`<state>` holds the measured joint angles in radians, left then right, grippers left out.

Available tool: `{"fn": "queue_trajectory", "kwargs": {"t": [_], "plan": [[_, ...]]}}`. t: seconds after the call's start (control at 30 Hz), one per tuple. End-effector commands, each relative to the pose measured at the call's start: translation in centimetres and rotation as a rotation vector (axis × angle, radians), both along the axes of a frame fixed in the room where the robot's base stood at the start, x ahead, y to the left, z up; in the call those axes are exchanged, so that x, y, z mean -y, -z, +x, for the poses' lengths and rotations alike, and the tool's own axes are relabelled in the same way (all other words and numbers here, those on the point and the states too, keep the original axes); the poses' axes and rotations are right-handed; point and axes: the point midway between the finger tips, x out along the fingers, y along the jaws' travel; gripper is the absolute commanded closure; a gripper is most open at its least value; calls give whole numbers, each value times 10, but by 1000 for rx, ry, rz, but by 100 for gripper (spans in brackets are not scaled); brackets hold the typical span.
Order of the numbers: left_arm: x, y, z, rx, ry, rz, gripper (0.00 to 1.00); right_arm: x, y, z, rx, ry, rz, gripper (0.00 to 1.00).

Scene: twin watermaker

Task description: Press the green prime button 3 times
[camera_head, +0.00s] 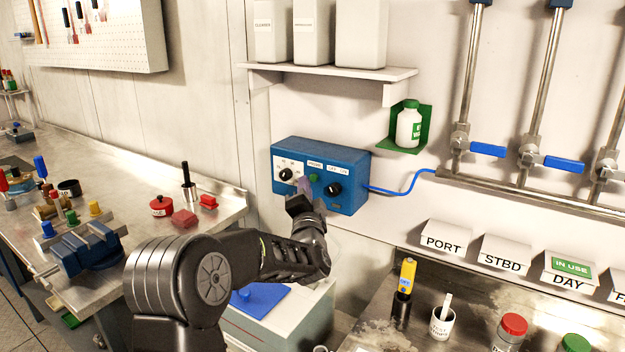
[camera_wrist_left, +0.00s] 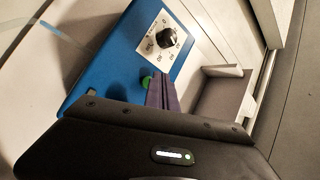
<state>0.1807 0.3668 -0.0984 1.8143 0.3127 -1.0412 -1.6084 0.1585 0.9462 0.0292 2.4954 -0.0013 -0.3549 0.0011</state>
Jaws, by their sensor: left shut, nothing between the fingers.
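The blue control box (camera_head: 348,206) is mounted on the wall in the middle of the head view; it fills the upper left of the left wrist view (camera_wrist_left: 105,62). Its green button (camera_head: 313,177) sits between two black knobs. In the left wrist view the green button (camera_wrist_left: 146,83) shows right beside my fingertips, partly hidden by them. My left gripper (camera_head: 304,185) is shut and empty, its purple-grey fingers (camera_wrist_left: 162,88) pointing at the box face near the button. I cannot tell whether they touch it. My right gripper is not in view.
A black knob (camera_head: 285,174) is left of the button and another (camera_head: 334,189) right of it. A shelf (camera_head: 330,72) with white containers hangs above. A white bottle (camera_head: 409,126) stands in a green holder to the right. A workbench (camera_head: 130,185) is at left.

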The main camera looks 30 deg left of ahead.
Motion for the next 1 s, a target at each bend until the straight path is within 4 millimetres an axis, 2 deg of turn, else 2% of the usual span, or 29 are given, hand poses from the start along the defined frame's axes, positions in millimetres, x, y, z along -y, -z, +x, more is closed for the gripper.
{"fn": "queue_trajectory", "kwargs": {"t": [1.0], "plan": [[0, 0, 8, 0, 0, 0, 100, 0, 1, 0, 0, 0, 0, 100]]}}
